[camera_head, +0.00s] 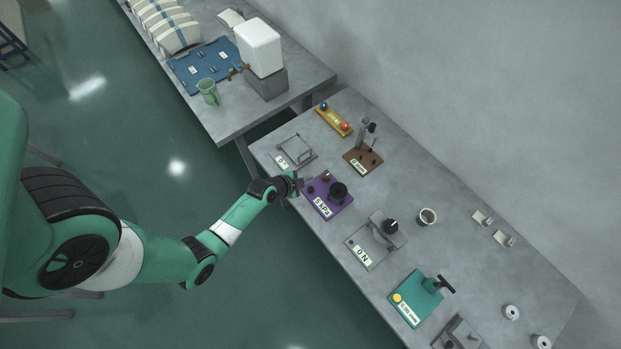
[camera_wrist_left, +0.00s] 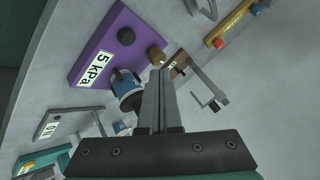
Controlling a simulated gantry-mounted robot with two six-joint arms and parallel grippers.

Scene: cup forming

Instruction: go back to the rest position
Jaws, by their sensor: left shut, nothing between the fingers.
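My left gripper (camera_head: 297,184) reaches in from the left over the near edge of the workbench, beside the purple box labelled 5 kPa (camera_head: 327,195). In the left wrist view my left gripper (camera_wrist_left: 160,80) is shut with its fingers together and nothing between them. I cannot tell from the head view whether the fingers touch the box. My right gripper is not in view.
A grey frame fixture (camera_head: 296,150), a yellow button bar (camera_head: 334,119), a brown base (camera_head: 363,158), a grey ON unit (camera_head: 368,249), a cup (camera_head: 427,216) and a teal base (camera_head: 415,299) stand on the bench. Another table (camera_head: 225,127) holds a blue mat. Green floor lies left.

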